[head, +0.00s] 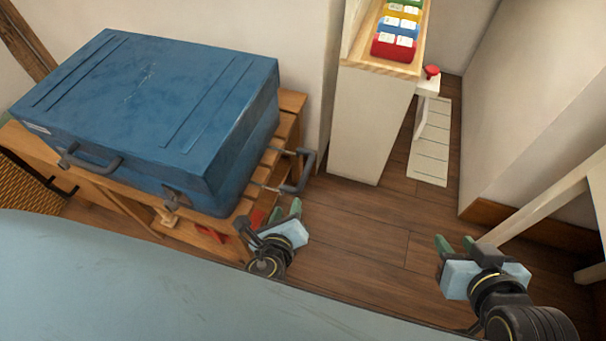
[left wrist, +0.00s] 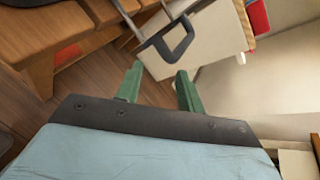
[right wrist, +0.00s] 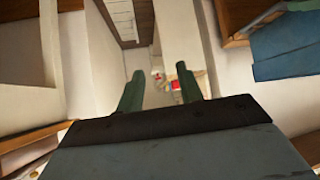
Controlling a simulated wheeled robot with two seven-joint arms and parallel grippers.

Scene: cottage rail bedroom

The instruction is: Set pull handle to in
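The pull handle (head: 303,172) is a dark grey grip on two thin metal rods. It sticks out to the right from the lower right side of a blue suitcase (head: 160,105) lying flat on a slatted wooden bench. A gap shows between grip and case. My left gripper (head: 287,209) is open and empty, in front of the handle and apart from it. In the left wrist view the handle (left wrist: 180,42) shows beyond the fingertips. My right gripper (head: 455,243) is open and empty over the floor at the right, far from the handle.
The slatted bench (head: 293,103) carries the suitcase. A pale cabinet (head: 370,125) with coloured boxes on top stands behind the handle. A white-legged piece of furniture (head: 545,208) is at the right. Wooden floor (head: 365,225) is clear between the grippers.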

